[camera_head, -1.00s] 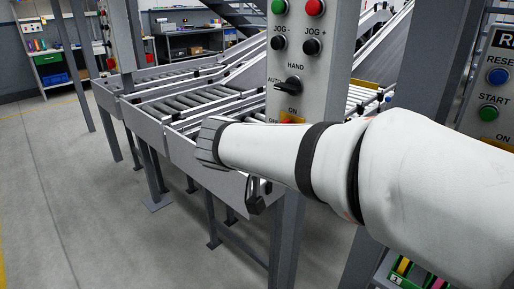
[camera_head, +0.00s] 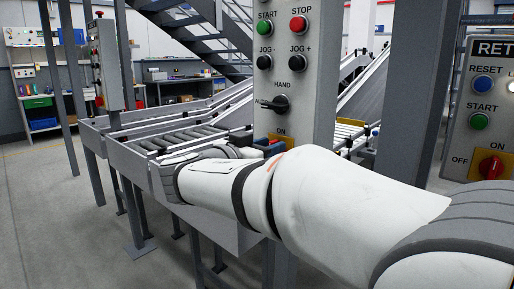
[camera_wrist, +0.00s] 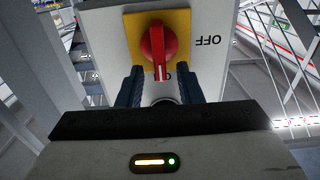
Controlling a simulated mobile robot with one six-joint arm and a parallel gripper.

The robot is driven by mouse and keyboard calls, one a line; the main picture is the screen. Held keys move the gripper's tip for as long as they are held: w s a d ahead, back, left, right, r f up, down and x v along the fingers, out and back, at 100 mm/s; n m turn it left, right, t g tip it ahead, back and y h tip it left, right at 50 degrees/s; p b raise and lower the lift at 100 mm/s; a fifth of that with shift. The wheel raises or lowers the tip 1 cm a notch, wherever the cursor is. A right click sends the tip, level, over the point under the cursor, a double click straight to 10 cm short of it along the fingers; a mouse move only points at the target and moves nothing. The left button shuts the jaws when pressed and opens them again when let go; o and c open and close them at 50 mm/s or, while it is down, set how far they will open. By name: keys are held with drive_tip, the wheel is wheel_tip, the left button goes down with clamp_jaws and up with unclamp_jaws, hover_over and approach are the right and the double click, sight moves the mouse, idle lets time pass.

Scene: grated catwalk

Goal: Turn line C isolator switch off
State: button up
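A red rotary switch knob (camera_wrist: 155,46) sits on a yellow plate (camera_wrist: 181,24) on a grey panel in the wrist view. OFF is printed at the right, upside down. The knob's handle points down toward a label mostly hidden by my gripper. My gripper (camera_wrist: 160,72) is open, its dark fingers on either side of the handle's lower end; I cannot tell whether they touch it. In the head view my arm reaches to the panel's lower part, hiding most of the switch below the ON label; the yellow plate (camera_head: 285,140) partly shows. No line name is legible.
The same panel (camera_head: 318,75) carries START, STOP and JOG buttons and a black HAND/AUTO selector (camera_head: 277,104) above. Another panel (camera_head: 460,130) at right has its own red ON/OFF switch (camera_head: 490,167). Roller conveyors (camera_head: 165,143) stand behind; grey floor is clear at left.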

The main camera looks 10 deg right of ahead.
drive_tip(key=shift+w+d, duration=0.2)
drive_tip(key=shift+d, duration=0.05)
drive_tip(key=shift+c, duration=0.4)
clamp_jaws()
